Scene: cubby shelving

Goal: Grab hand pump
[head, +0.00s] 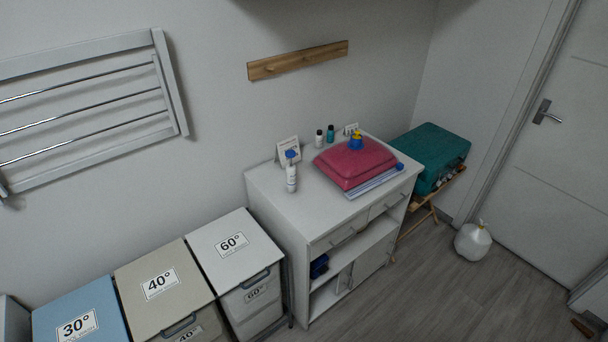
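A white bottle with a blue top (291,175) stands upright on the left part of the white cabinet's top (270,187). A small blue and yellow object (355,141) sits on or just behind the pink folded item (345,166) on the same cabinet. I cannot tell for sure which of these is the hand pump; both are small in the head view. Neither of my grippers shows in this view.
The grey floor (440,300) in front is clear.

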